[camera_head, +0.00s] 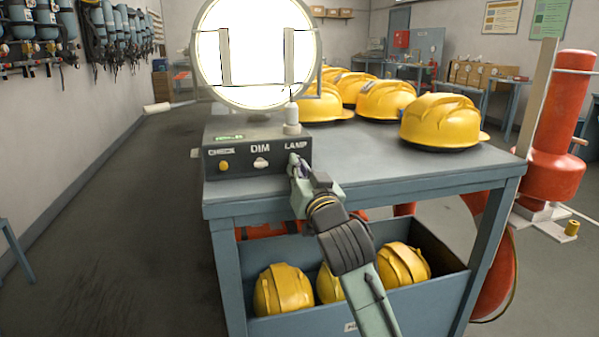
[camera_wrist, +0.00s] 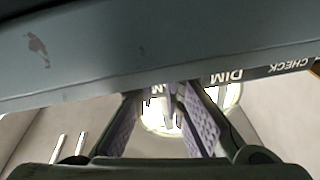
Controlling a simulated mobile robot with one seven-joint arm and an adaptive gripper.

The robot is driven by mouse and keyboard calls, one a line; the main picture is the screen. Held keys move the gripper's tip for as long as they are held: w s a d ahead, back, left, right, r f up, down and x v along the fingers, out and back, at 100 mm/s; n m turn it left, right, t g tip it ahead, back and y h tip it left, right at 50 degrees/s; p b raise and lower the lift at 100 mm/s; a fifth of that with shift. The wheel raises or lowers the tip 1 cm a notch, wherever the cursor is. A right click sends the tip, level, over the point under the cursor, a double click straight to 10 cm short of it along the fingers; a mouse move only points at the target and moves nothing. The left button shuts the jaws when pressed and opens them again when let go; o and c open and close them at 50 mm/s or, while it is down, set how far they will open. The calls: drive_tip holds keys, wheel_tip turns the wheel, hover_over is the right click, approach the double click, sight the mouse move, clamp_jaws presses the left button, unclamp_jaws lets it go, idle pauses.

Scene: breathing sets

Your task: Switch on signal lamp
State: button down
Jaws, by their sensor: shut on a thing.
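The signal lamp (camera_head: 258,55) has a large round face that glows bright white, on top of a dark control box (camera_head: 222,163). The box front carries CHECK, DIM and LAMP labels. A yellow knob (camera_head: 224,166) sits under CHECK and a pale knob (camera_head: 261,163) under DIM. My gripper (camera_head: 298,168) is at the LAMP label, shut on the lamp switch, which its fingers mostly hide. In the wrist view the purple-padded fingers (camera_wrist: 168,105) close around the small switch lever (camera_wrist: 171,97) below the box front.
Yellow helmets (camera_head: 440,122) stand on the blue-grey table (camera_head: 380,172) right of the box. More helmets (camera_head: 283,290) lie in the bin (camera_head: 455,287) beneath. A red cylinder (camera_head: 562,130) stands at right. The floor (camera_head: 130,240) at left is clear.

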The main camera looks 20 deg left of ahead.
drive_tip(key=c, duration=1.7)
unclamp_jaws()
drive_tip(key=v, duration=1.2)
drive_tip(key=shift+a, duration=0.1)
